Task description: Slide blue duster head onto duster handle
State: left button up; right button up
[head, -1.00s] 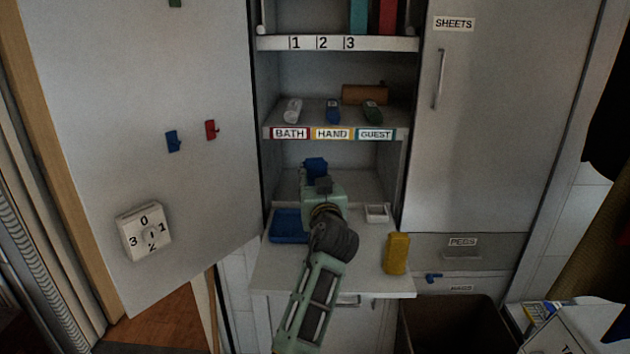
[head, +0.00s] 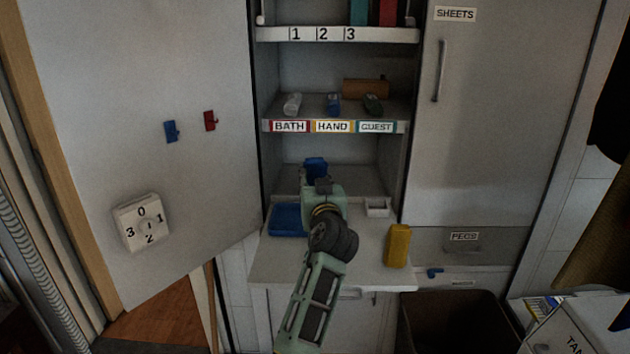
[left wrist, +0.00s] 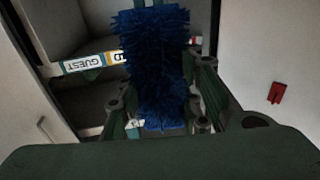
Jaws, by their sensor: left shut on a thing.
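The blue duster head (head: 316,167) shows just beyond my left gripper (head: 322,184), above the pull-out shelf in front of the cupboard. In the left wrist view the duster head (left wrist: 155,65) is a thick, bristly blue piece between the two fingers, which are shut on it. The fingers and the duster head hide its far end. I cannot pick out the duster handle in either view. My right gripper is not in view.
A blue tray (head: 285,219), a small white box (head: 378,207) and a yellow block (head: 397,246) are on the pull-out shelf (head: 275,268). An open door (head: 150,70) flanks the left; a dark bin (head: 450,325) is lower right.

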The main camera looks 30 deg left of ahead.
pick_arm(q)
jog(key=shift+f+b, duration=2.85)
jog(key=shift+f, duration=0.25)
jog(key=shift+f, duration=0.1)
jog(key=shift+f+b, duration=0.2)
jog(key=shift+b, duration=0.1)
jog(key=o, duration=1.3)
